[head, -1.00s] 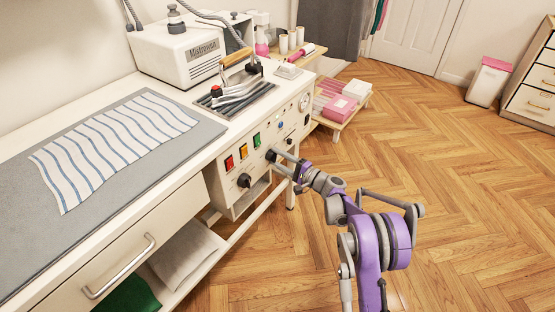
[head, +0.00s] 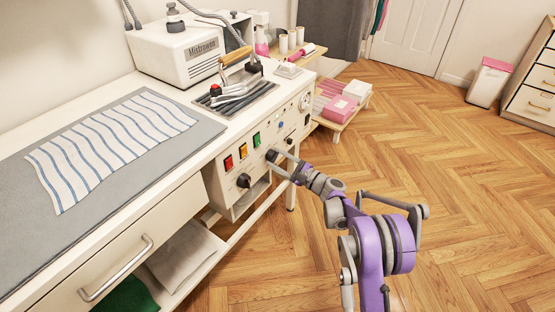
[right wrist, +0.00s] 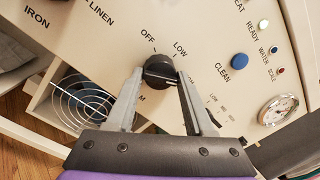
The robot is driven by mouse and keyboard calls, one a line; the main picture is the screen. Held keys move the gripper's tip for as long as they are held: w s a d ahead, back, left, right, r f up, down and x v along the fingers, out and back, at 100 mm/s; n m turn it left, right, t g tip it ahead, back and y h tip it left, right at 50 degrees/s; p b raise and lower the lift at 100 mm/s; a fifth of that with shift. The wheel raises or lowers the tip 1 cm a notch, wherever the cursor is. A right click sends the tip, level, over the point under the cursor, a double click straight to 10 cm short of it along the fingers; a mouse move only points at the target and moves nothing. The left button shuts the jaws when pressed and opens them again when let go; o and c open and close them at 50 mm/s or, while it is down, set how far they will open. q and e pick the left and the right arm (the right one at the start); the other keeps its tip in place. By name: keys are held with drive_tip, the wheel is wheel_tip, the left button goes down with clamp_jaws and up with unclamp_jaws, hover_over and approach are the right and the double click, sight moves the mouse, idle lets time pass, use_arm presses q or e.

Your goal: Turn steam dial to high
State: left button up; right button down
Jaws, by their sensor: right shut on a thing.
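The steam dial (right wrist: 158,70) is a black round knob on the cream front panel of the ironing station. In the right wrist view, OFF and LOW are printed above it, and a lone M shows below it; the rest of that word is hidden. My right gripper (right wrist: 161,84) has its two grey fingers on either side of the knob, shut on it. In the head view the right gripper (head: 280,158) meets the panel at this dial, which it partly hides. I cannot read the dial's pointer clearly. My left gripper is not in view.
A second black dial (head: 243,181) sits lower left on the panel. Red, yellow and green switches (head: 243,151) are above. A pressure gauge (right wrist: 278,109) and the CLEAN button (right wrist: 237,62) are right of the steam dial. The wooden floor (head: 450,150) to the right is open.

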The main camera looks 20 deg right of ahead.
drive_tip(key=shift+s+a+f, duration=0.1)
drive_tip(key=shift+f, duration=0.05)
drive_tip(key=shift+c, duration=1.6)
unclamp_jaws()
drive_tip(key=p+v, duration=0.1)
drive_tip(key=v, duration=0.9)
drive_tip(key=shift+s+d, duration=0.25)
drive_tip(key=shift+s, duration=0.05)
